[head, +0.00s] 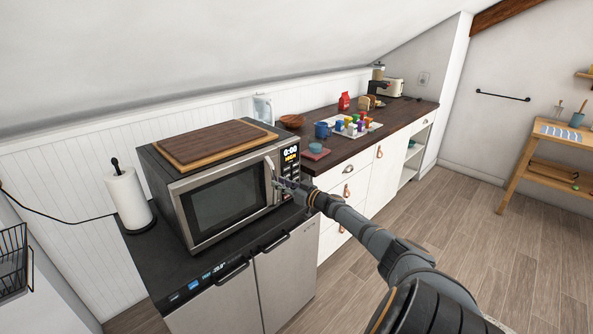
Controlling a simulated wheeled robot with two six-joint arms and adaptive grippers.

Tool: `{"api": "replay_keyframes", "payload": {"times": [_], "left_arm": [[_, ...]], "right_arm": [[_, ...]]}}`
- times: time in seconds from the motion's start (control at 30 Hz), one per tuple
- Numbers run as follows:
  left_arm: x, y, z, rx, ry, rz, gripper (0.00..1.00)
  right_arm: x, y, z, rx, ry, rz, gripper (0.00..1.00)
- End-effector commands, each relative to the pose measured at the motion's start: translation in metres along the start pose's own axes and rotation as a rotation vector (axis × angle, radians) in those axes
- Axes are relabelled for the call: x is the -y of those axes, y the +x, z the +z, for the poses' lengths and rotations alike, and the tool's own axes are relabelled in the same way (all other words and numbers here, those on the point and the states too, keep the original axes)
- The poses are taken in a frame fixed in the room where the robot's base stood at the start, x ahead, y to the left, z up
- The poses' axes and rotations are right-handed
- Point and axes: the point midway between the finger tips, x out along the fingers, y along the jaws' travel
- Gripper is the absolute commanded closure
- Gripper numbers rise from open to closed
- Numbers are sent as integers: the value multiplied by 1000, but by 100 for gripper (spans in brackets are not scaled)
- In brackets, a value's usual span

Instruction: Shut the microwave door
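The microwave (154,170) is a steel and black box on the dark-topped cabinet at the left. Its door (222,202) has a dark window and looks flush, or nearly flush, with the front; I cannot tell if it is latched. The pale curved door handle (269,165) is at the door's right side, beside the lit control panel. My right gripper (279,184) is at the handle's lower part, in front of the panel's lower edge. Contact is unclear, and its fingers are too small to read. My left gripper is not in view.
A wooden board (215,143) lies on top of the microwave. A paper towel roll (129,200) stands to its left. The dark wooden counter (335,157) beyond holds cups, a tray of colourful items and a toaster.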

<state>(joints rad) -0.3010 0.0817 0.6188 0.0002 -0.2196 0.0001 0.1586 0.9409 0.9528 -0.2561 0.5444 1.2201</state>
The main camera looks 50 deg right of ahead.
Motion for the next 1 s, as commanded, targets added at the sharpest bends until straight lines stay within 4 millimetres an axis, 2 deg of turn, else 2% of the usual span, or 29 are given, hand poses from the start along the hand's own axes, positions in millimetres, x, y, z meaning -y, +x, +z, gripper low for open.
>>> {"api": "replay_keyframes", "payload": {"times": [0.03,0.2,0.6,0.8,1.0], "left_arm": [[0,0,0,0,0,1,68],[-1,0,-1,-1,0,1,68],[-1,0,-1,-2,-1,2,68],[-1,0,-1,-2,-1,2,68],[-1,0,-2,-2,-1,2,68]], "right_arm": [[-2,-10,1,5,-6,-1,74],[-2,-34,1,7,-7,-1,74],[-2,-79,1,9,-7,-6,74],[-2,-92,0,4,-4,-5,74],[-2,-96,0,1,-1,2,74]]}}
